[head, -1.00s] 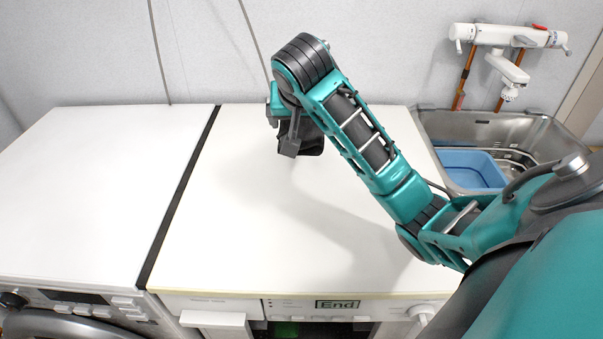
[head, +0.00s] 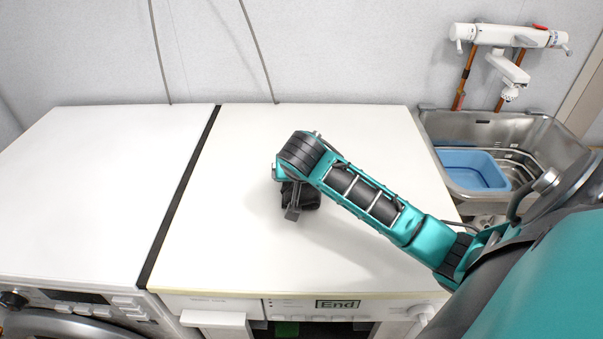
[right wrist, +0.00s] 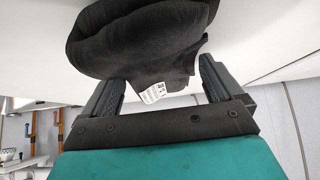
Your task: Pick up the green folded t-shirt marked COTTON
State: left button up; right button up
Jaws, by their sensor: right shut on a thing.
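My right gripper (head: 292,212) is above the white top of the right machine. In the right wrist view the right gripper (right wrist: 160,78) is shut on a bunched black cloth (right wrist: 130,40) with a white printed tag (right wrist: 154,92). The cloth is mostly hidden behind my arm in the head view. I cannot tell whether it touches the top. A small green patch (head: 288,328) shows in the dark opening at the machine's front, at the picture's bottom edge; no COTTON marking is readable on it. My left gripper is out of view.
Two white machine tops, left (head: 100,190) and right (head: 220,250), are bare apart from my arm. A dark gap (head: 180,195) runs between them. A steel sink (head: 545,130) with a blue basin (head: 470,155) and a wall tap (head: 510,38) is at the right.

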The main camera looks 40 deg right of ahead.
jog(key=o, duration=0.8)
jog(key=shift+f, duration=0.15)
jog(key=shift+c, duration=0.2)
jog(key=shift+o, duration=0.6)
